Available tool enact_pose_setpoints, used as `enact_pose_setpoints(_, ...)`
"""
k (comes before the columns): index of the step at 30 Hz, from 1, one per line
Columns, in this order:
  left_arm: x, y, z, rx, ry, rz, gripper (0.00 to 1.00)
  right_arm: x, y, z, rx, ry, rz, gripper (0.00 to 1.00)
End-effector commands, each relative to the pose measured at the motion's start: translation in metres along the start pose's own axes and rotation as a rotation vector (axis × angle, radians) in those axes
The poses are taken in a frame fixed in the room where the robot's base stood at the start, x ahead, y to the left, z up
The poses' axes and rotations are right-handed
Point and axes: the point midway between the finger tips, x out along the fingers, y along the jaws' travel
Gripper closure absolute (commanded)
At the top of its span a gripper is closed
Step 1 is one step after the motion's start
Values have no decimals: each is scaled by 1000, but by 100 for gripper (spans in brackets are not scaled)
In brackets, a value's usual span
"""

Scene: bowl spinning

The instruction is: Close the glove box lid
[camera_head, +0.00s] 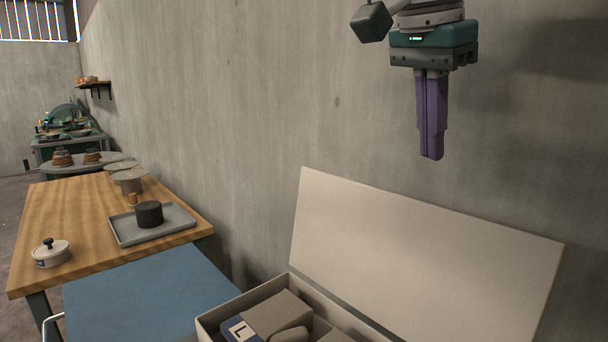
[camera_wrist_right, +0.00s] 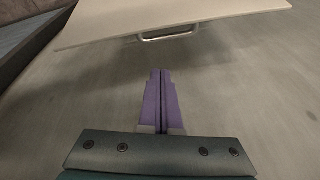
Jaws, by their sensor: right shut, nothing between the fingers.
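The glove box (camera_head: 212,318) stands at the bottom of the head view, partly cut off by the frame edge. Its pale lid (camera_head: 420,255) is open, raised and leaning back near the wall. A grey glove bundle with a label marked L (camera_head: 283,312) lies inside the box. My right gripper (camera_head: 432,157) is shut and empty, fingers pointing down, above the lid and apart from it. In the right wrist view the purple fingers (camera_wrist_right: 161,75) are together, and the lid (camera_wrist_right: 170,18) with a metal handle (camera_wrist_right: 166,34) shows beyond them. My left gripper is not in view.
A blue surface (camera_head: 145,292) lies left of the box. A wooden table (camera_head: 85,215) farther left holds a grey tray (camera_head: 180,232) with a dark cylinder (camera_head: 149,214) and a lidded pot (camera_head: 51,254). A concrete wall (camera_head: 260,120) runs behind the lid.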

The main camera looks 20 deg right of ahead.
Motion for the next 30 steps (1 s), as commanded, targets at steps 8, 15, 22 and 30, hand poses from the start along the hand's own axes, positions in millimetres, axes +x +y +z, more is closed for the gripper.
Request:
enact_pose_setpoints(8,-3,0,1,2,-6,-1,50,-10,0,-25,-237,62,22,100)
enact_pose_setpoints(15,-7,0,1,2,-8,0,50,23,2,-28,-240,62,29,100)
enact_pose_setpoints(22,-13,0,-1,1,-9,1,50,74,3,-30,-239,61,30,100)
enact_pose_setpoints(30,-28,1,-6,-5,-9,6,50,78,8,-5,-244,61,24,100)
